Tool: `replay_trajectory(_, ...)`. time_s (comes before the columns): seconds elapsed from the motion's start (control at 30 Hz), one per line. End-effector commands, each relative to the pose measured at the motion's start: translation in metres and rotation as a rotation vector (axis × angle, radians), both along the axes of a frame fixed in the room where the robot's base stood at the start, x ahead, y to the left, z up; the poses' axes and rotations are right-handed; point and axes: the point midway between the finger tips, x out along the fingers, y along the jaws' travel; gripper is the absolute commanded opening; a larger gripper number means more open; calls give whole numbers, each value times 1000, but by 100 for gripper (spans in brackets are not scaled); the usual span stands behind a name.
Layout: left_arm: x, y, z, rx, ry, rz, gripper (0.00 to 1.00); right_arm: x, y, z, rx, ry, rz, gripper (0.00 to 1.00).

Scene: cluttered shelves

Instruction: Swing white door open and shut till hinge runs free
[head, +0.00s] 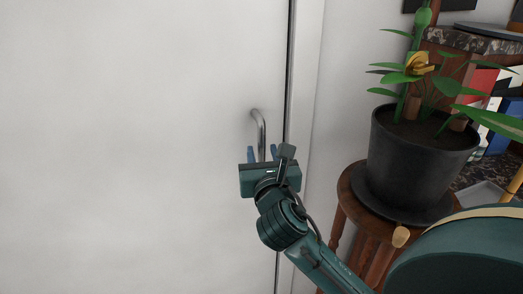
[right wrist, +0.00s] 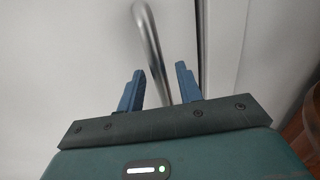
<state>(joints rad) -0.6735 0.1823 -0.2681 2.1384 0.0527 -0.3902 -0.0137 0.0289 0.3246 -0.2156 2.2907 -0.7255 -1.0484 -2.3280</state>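The white door (head: 130,130) fills the left of the head view. Its right edge lies along the white frame with a thin dark gap, so it looks shut or nearly so. A curved metal handle (head: 261,128) is on the door near that edge. My right gripper (head: 263,154) is at the lower part of the handle, its blue fingers apart. In the right wrist view the handle (right wrist: 148,40) runs down between the two open fingers (right wrist: 160,82), with space on both sides. The hinge is not visible. My left gripper is not in view.
A dark pot (head: 418,155) with a leafy plant stands on a round wooden stool (head: 350,190) right of the door frame. A shelf with a dark stone top (head: 470,40) and several books (head: 485,90) is behind it. The door face left of the handle is clear.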

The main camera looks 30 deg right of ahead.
Motion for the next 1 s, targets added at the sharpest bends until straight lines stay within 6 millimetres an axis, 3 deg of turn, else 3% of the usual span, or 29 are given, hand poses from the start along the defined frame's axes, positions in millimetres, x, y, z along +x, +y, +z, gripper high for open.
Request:
replay_trajectory(0.2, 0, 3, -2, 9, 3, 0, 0, 17, -8, 0, 0, 0, 0, 35)
replay_trajectory(0.5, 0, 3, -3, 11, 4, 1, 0, 18, -8, 0, 1, 0, 0, 35)
replay_trajectory(0.93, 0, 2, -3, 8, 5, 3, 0, 18, -8, -1, 1, 0, 0, 0)
replay_trajectory(1.0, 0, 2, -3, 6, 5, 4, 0, 18, -8, -1, 1, 0, 0, 0)
